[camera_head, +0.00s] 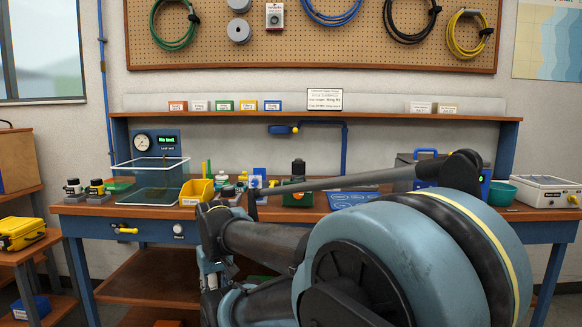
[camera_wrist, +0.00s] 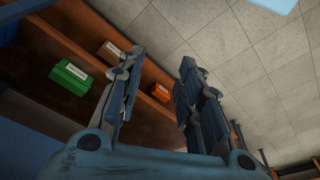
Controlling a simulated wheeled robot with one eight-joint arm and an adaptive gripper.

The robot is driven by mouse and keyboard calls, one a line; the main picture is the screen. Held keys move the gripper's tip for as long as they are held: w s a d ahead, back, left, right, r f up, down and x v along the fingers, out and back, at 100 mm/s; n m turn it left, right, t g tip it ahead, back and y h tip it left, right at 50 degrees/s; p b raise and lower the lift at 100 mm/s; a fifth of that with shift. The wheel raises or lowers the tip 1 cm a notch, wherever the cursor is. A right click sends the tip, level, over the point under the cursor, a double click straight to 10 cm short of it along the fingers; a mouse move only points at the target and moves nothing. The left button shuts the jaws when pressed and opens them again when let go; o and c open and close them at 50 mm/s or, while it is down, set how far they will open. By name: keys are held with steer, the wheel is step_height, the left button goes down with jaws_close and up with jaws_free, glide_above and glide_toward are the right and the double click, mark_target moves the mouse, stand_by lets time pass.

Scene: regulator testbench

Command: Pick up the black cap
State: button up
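A dark green device with a black, cap-like top (camera_head: 298,165) stands upright on the workbench, right of the yellow bin, in the head view. Two small bottles with black tops (camera_head: 73,184) stand at the bench's left end. I cannot tell which of these black parts is the black cap. In the wrist view my gripper (camera_wrist: 162,68) is open, with nothing between its fingers. It points at shelf boards and grey floor tiles, and no black cap shows there. In the head view my arm fills the lower middle and hides part of the bench front.
The workbench (camera_head: 147,212) holds a clear tank (camera_head: 150,180), a yellow bin (camera_head: 196,191), a teal bowl (camera_head: 499,192) and a white instrument box (camera_head: 547,190). A shelf board runs above it. In the wrist view, a green box (camera_wrist: 71,76) and an orange box (camera_wrist: 160,92) sit on boards.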

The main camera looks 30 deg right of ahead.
steer(key=shift+w, duration=0.25)
steer(key=shift+o, duration=1.4)
steer(key=o, duration=0.6)
steer(key=r, duration=0.2)
steer(key=shift+d+r+m, duration=0.3)
steer(key=shift+m, duration=0.1)
steer(key=w+d+r+m, duration=0.45)
steer(key=w+r, duration=0.35)
steer(key=r, duration=0.4)
step_height(320, 180, up, 29)
steer(key=m+g, duration=0.2)
steer(key=m, duration=1.9)
glide_above(298, 165)
steer(key=w+d, duration=0.2)
steer(key=f, duration=1.6)
steer(key=shift+w+a, duration=0.15)
steer(key=shift+a, duration=0.05)
